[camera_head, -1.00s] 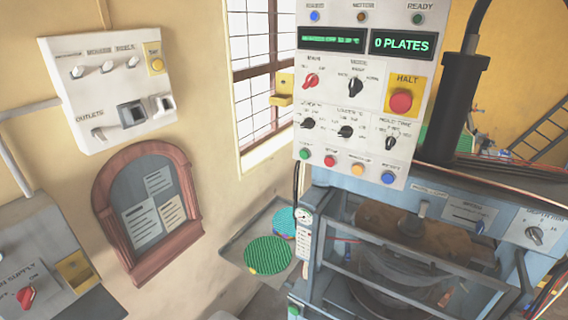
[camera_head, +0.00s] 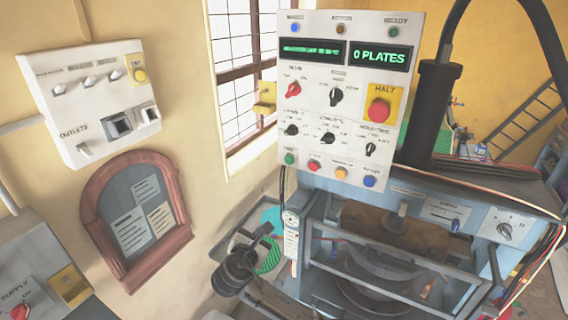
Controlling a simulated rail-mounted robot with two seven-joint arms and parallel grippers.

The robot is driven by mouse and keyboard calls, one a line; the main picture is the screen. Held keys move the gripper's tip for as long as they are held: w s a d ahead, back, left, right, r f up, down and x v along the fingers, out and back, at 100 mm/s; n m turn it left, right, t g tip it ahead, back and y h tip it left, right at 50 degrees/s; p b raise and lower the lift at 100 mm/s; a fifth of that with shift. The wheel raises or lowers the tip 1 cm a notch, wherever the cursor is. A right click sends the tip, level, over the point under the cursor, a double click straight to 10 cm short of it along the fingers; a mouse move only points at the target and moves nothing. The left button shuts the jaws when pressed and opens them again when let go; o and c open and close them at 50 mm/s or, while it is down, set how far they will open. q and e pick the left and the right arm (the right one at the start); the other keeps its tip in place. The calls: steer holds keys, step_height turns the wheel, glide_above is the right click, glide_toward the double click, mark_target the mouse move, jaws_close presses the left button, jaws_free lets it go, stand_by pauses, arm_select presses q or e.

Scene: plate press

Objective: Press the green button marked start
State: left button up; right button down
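The control panel (camera_head: 312,112) is a white upright box in the upper middle. In its bottom row a small green button (camera_head: 289,158) sits at the far left, beside red, orange and blue buttons. A dark gripper, which looks like my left gripper (camera_head: 264,231), is below and left of the panel, apart from the green button. Its tip points up and right, and it partly covers the green round plates behind it. Whether its fingers are apart is not clear. My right gripper is out of view.
A red HALT button (camera_head: 378,111) is on the panel's right side. The blue press (camera_head: 335,192) with its barred front is below the panel. A yellow bracket (camera_head: 265,98) sticks out at the panel's left edge. A wooden-framed notice board (camera_head: 178,245) hangs on the left wall.

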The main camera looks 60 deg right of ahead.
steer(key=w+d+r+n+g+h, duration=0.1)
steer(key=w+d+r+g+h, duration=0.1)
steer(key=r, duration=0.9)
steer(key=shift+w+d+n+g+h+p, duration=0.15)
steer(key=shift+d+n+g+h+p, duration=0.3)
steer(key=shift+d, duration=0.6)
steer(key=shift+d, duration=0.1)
steer(key=p, duration=0.3)
glide_toward(288, 163)
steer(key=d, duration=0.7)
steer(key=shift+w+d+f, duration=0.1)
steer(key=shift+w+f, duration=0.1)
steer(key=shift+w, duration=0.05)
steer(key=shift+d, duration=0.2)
